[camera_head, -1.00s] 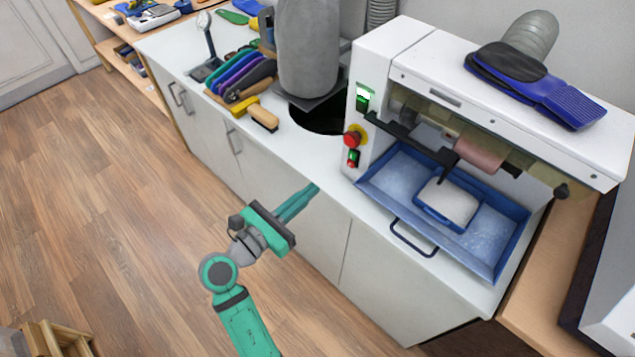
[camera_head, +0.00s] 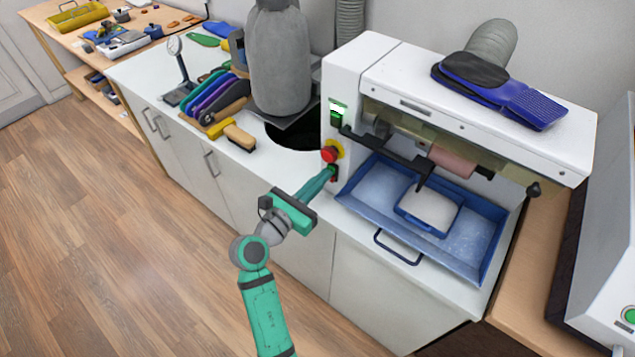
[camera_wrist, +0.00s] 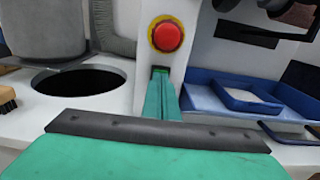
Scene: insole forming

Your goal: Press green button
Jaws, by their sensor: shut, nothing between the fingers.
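The white machine (camera_head: 342,75) has a control panel on its left front face. A red mushroom button on a yellow ring (camera_head: 331,154) sits there, also clear in the wrist view (camera_wrist: 166,35). Just below it is a small switch box (camera_head: 335,178) with green and red parts, mostly hidden by my fingers. A lit green switch (camera_head: 337,112) is higher on the panel. My green gripper (camera_head: 329,172) is shut and empty, its tips at the small box. In the wrist view the tips (camera_wrist: 160,73) lie just below the red button; contact cannot be told.
A blue tray (camera_head: 356,200) with a handle is under the machine's roller, right of my gripper. Left are a round dark opening (camera_head: 295,136), a grey column (camera_head: 278,65) and a brush (camera_head: 239,137). Another green button (camera_head: 629,314) shows at the far right edge.

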